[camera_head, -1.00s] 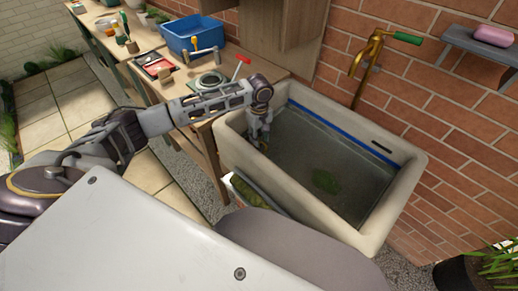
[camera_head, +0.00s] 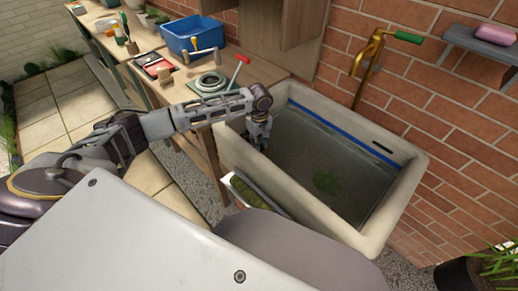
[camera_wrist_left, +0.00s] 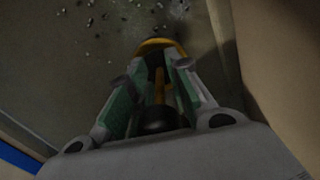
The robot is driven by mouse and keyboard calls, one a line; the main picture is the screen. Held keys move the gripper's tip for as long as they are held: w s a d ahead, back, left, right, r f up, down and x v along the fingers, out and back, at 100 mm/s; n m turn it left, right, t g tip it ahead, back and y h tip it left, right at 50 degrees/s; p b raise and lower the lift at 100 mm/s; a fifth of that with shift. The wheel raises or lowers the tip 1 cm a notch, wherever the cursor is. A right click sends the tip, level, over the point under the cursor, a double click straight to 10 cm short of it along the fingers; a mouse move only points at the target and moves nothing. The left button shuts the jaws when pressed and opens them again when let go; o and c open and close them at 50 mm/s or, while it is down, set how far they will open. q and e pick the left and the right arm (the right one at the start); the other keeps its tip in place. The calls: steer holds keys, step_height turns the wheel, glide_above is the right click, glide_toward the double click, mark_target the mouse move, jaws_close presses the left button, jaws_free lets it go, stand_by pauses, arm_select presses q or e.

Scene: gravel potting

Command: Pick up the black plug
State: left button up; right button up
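My left gripper (camera_head: 264,150) points down inside the left end of the stone sink (camera_head: 318,215). In the left wrist view, its two green-padded fingers (camera_wrist_left: 159,68) stand apart on either side of a thin brass stem (camera_wrist_left: 160,86). A black rounded part (camera_wrist_left: 160,119), seemingly the black plug's knob, sits between the fingers close to the palm. A yellow brass rim (camera_wrist_left: 160,44) shows just beyond the fingertips at the sink floor. Some gap seems to remain beside the stem; contact is hard to tell in the dark. My right gripper is not in view.
The sink holds murky water with a green leafy clump (camera_head: 326,182); dark gravel bits (camera_wrist_left: 95,18) lie near the fingers. A brass tap (camera_head: 366,55) stands behind. A wooden bench (camera_head: 262,74) with a blue crate (camera_head: 192,40) adjoins the sink's left side.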

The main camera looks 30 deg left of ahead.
arm_select(q)
jaws_close()
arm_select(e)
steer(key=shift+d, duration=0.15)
arm_select(q)
steer(key=shift+r, duration=0.1)
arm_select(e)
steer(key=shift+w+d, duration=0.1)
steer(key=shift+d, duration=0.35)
arm_select(q)
steer(key=shift+r, duration=0.75)
step_height(320, 180, up, 7)
steer(key=shift+f+p, duration=0.1)
steer(key=shift+p, duration=0.8)
steer(key=shift+r, duration=0.8)
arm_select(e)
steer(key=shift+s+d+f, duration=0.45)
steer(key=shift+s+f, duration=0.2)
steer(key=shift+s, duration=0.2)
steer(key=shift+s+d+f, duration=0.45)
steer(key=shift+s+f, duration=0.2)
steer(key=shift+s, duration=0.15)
